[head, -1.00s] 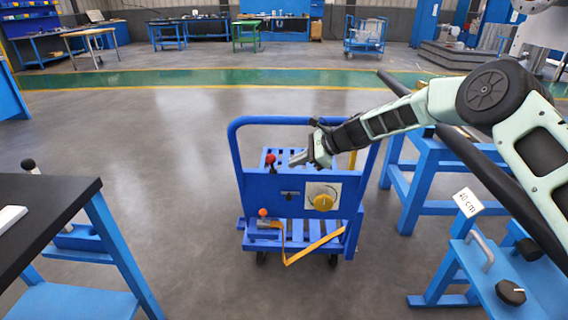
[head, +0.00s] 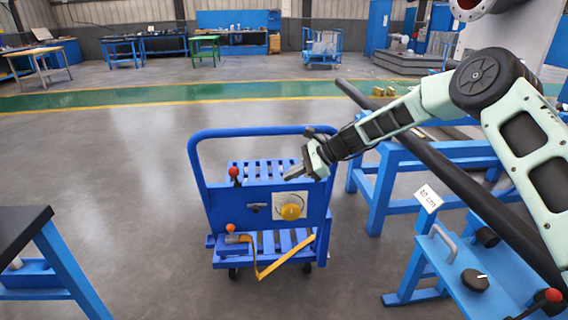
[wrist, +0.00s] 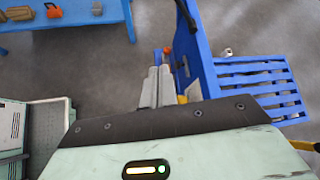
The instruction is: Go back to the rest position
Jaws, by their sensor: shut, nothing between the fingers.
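My arm reaches in from the right in the head view. My gripper (head: 293,175) is shut and empty, above the front panel of a blue cart (head: 258,208). In the wrist view the closed fingers (wrist: 157,86) lie side by side, with the cart (wrist: 250,75) to their right. The cart carries a yellow knob (head: 290,211) on a pale plate, a red-knobbed lever (head: 235,175) and an orange-knobbed lever (head: 231,229). I cannot tell from the head view how far the fingers are from the panel.
A blue stand with a 40 cm sign (head: 429,198) and a grey handle is at the right. A long dark bar (head: 450,170) slants past my arm. A dark-topped table (head: 22,222) is at the left. Grey floor (head: 120,180) is open left of the cart.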

